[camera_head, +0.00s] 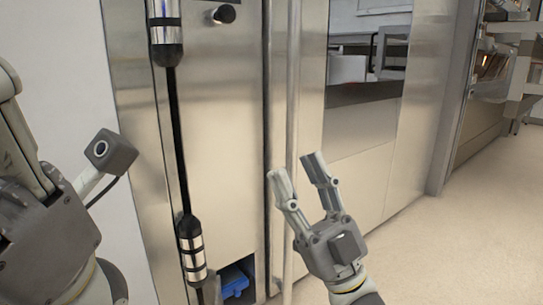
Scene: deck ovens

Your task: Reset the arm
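My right gripper (298,174) is in the lower middle of the head view. Its two fingers point up and stand apart, with nothing between them. It is in front of the steel oven front, beside a thin vertical steel bar (293,90). I cannot tell whether it touches the bar. My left arm comes in at the left edge, and part of my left gripper (22,160) shows large and close there. Its fingertips are cut off or hidden, so its opening is unclear.
A steel door (215,130) has a long black handle (177,140) with shiny ends. A blue object (233,282) sits in a low opening. A steel panel with a dark window (365,95) stands to the right. The beige floor (455,245) at the right is clear.

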